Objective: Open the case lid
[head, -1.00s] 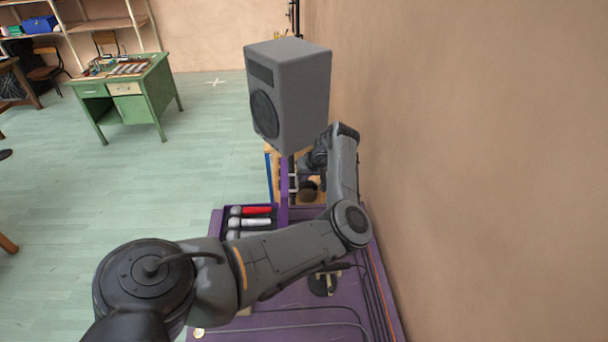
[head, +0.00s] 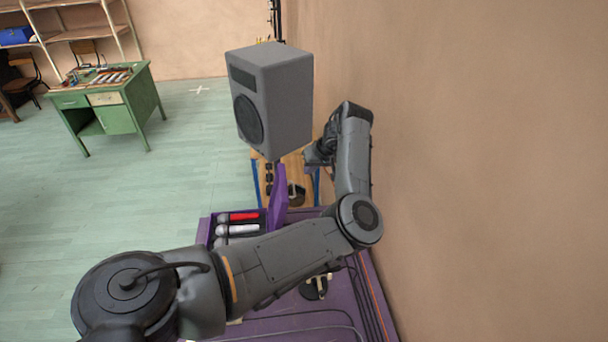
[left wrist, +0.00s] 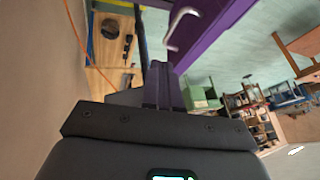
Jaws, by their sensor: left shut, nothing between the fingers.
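The purple case (head: 204,232) stands on the purple table. Its lid (head: 279,187) stands raised on the case's right side, so the inside shows. A red microphone (head: 238,216) and a white one (head: 238,230) lie in it; my forearm hides the near part. My left gripper (head: 314,156) is to the right of the lid, apart from it. In the left wrist view its fingers (left wrist: 160,85) are together and empty. A purple panel (left wrist: 215,28), which looks like the lid, is beyond them, with a pale bent handle (left wrist: 177,30). My right gripper is out of view.
A grey speaker (head: 272,100) stands close beyond the case, left of my gripper. A wooden bench (head: 297,168) with dark items is behind the lid. The wall (head: 480,150) is close on the right. Cables lie on the purple table (head: 285,312).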

